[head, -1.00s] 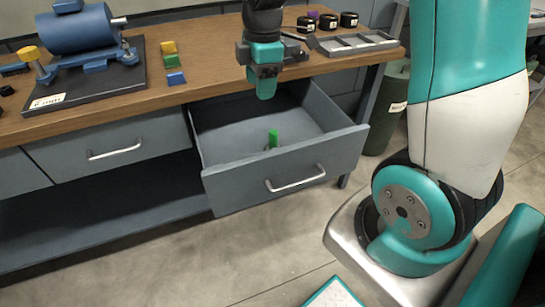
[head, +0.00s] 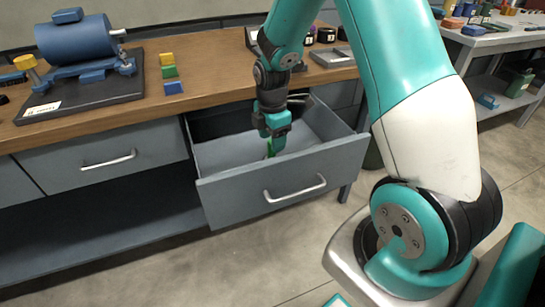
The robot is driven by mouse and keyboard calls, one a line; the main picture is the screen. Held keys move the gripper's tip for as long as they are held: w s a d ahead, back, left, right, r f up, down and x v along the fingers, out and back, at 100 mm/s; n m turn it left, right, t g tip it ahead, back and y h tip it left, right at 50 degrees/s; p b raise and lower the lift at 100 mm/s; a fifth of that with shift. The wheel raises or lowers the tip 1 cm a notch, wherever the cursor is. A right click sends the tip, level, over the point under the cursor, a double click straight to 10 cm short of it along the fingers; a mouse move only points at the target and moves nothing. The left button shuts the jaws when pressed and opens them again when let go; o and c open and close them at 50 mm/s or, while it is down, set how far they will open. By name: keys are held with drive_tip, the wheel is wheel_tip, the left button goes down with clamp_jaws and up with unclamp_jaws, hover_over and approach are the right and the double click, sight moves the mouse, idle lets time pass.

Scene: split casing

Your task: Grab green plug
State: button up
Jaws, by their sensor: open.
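The green plug (head: 269,147) stands in the open drawer (head: 215,158) of the workbench. Only a narrow strip of it shows, at the left of my gripper. My gripper (head: 277,148) points down into the drawer, right at the plug. Its teal finger hides most of the plug. The jaws are open, and I cannot tell whether the plug is between them or beside them.
The drawer's front panel (head: 285,180) stands in front of my gripper. On the wooden bench top (head: 210,75) are a blue motor on a dark base (head: 82,100), small yellow, green and blue blocks (head: 170,72), and a grey tray (head: 333,56). The drawer's left floor is clear.

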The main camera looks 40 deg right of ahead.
sight(272, 155)
wheel_tip(272, 155, down, 5)
drive_tip(key=shift+r, duration=0.1)
clamp_jaws()
drive_tip(key=shift+r, duration=0.15)
